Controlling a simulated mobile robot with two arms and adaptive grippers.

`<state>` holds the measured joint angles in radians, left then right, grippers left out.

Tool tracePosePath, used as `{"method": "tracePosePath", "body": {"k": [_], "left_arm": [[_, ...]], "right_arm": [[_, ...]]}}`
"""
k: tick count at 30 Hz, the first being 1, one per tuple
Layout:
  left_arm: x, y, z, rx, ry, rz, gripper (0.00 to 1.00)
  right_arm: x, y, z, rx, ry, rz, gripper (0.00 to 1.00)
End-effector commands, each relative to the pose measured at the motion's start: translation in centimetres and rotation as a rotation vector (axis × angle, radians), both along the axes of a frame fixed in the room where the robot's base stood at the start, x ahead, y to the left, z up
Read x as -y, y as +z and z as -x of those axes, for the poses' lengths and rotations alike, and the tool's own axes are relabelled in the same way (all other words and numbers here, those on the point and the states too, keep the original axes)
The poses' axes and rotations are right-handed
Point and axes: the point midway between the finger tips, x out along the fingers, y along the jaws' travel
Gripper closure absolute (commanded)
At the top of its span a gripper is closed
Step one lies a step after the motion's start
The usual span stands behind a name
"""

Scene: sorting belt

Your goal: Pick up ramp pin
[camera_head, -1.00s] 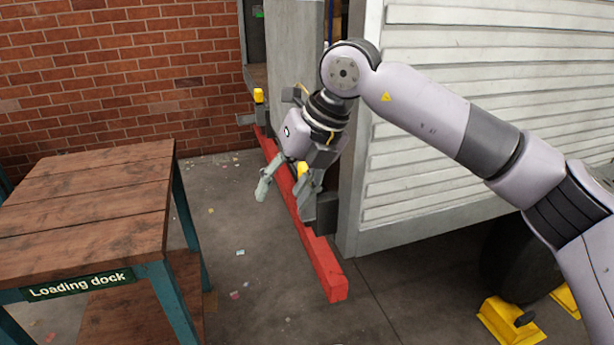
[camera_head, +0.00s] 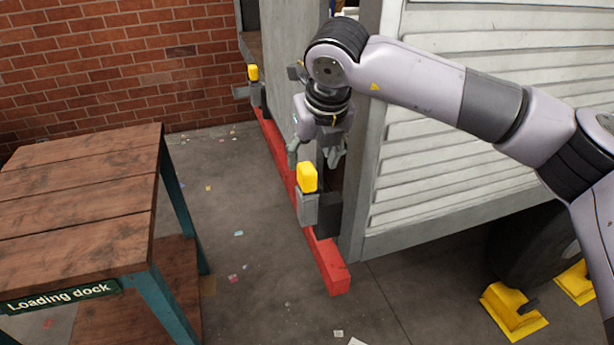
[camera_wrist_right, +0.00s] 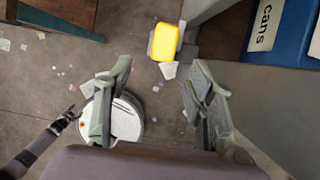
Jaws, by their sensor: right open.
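The ramp pin could be either of two yellow-headed pins; the near yellow pin (camera_head: 307,178) stands in a grey bracket by the red bar, the far yellow pin (camera_head: 253,73) further back. A yellow head also shows in the right wrist view (camera_wrist_right: 163,42), beyond the fingertips. My right gripper (camera_head: 316,153) is open and empty, pointing down just behind the near pin in the head view, apart from it. Its two fingers stand wide in the wrist view (camera_wrist_right: 160,85). A small dark gripper at the wrist view's left (camera_wrist_right: 65,120) looks like my left one; its jaws are unclear.
A wooden table (camera_head: 80,190) with a "Loading dock" sign stands at left. A red bar (camera_head: 328,262) runs along the grey ramp edge. A white slatted wall (camera_head: 470,120) and yellow chocks (camera_head: 512,312) are at right. A blue "cans" bin (camera_wrist_right: 290,40) shows. Littered floor is open between.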

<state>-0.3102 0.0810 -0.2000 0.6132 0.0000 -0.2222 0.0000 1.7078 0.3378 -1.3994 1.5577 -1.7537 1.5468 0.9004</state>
Motion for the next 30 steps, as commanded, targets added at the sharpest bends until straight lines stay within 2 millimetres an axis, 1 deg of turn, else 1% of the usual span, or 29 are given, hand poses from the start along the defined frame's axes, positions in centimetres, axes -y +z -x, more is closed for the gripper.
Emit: {"method": "tracePosePath", "body": {"k": [1,5,7,9,11,13,15,19,21,24,30], "left_arm": [[0.0,0.7,0.5,-0.007,0.0,-0.001,0.52],[0.0,1.4,0.6,-0.008,-0.001,0.0,0.52],[0.1,1.6,0.2,-0.003,-0.001,0.001,0.52],[0.1,1.8,-0.6,0.008,-0.001,0.002,0.52],[0.2,1.9,-1.4,0.02,-0.001,0.003,0.52],[0.3,2.2,-2.2,0.033,-0.001,0.005,0.52],[0.4,2.9,-2.5,0.039,-0.001,0.006,0.52],[0.4,4.3,-2.3,0.035,0.0,0.007,0.52],[0.4,4.5,-2.0,0.031,0.0,0.006,0.52],[0.3,4.7,-1.5,0.023,0.0,0.005,0.52],[0.3,4.6,-1.0,0.016,0.0,0.003,0.52]], "right_arm": [[-0.1,-0.9,-0.4,-0.005,0.0,0.002,0.5],[-0.4,-3.1,-1.2,-0.004,0.0,0.0,0.5],[-0.5,-4.0,-1.6,-0.002,0.0,0.001,0.5],[-0.6,-4.6,-1.8,-0.002,-0.001,-0.001,0.5],[-0.6,-4.8,-1.9,-0.001,-0.001,-0.001,0.5],[-0.6,-5.1,-2.1,-0.001,-0.001,0.0,0.5],[-0.7,-5.7,-2.4,-0.003,-0.001,0.001,0.5],[-0.8,-7.4,-3.2,-0.004,-0.001,0.001,0.5],[-0.9,-8.4,-3.5,-0.003,0.0,0.0,0.5],[-1.0,-9.4,-3.9,-0.002,0.001,0.0,0.5],[-1.0,-9.7,-4.0,0.001,0.001,-0.001,0.5]]}}
